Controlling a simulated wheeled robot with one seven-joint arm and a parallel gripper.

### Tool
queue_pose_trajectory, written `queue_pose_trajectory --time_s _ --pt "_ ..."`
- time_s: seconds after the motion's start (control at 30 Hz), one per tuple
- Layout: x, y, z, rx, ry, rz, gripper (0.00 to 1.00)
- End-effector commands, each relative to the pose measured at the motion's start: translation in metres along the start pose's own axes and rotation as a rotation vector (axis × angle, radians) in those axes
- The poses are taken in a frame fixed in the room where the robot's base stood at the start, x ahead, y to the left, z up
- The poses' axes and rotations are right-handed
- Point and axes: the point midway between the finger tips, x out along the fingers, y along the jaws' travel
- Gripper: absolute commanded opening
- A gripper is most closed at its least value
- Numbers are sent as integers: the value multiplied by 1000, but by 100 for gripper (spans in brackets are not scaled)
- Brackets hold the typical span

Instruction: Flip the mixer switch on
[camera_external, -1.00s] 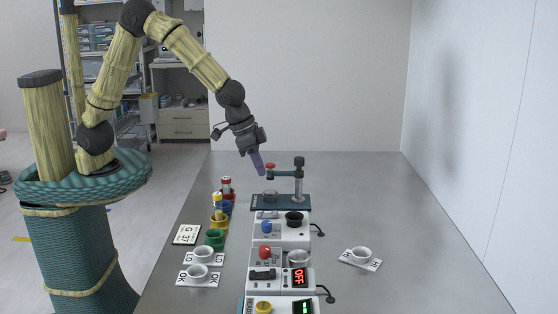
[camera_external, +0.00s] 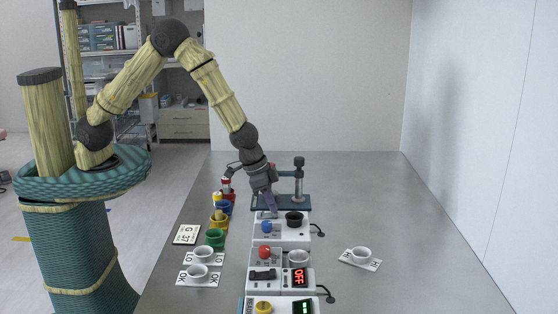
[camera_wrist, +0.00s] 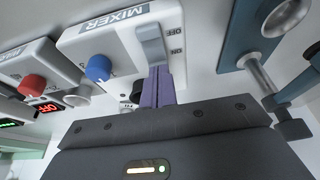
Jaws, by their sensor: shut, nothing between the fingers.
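The mixer (camera_external: 294,232) is a white box with a blue knob (camera_external: 266,227) and a black round top part (camera_external: 294,218). In the wrist view its MIXER label (camera_wrist: 117,20), the blue knob (camera_wrist: 98,68) and a grey rocker switch (camera_wrist: 151,44) marked OFF and ON show. My gripper (camera_external: 271,212) is shut and empty, pointing down at the back of the mixer. In the wrist view its purple fingers (camera_wrist: 158,84) are at the ON end of the switch; I cannot tell whether they touch it. The switch is hidden behind the fingers in the external view.
A teal stand (camera_external: 298,180) stands just behind the mixer, close to my gripper. A device with a red knob (camera_external: 265,252) and an OFF display (camera_external: 299,278) is in front. Coloured cups (camera_external: 215,237) line the left. The table's right side is mostly clear around one white cup (camera_external: 361,253).

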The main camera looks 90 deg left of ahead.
Motion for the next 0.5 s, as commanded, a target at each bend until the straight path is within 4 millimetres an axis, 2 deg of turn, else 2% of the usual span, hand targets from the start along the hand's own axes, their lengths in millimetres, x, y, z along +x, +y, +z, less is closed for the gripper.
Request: queue_pose_trajectory --time_s 0.5 --pt "7 0 -2 0 -69 -1 0"
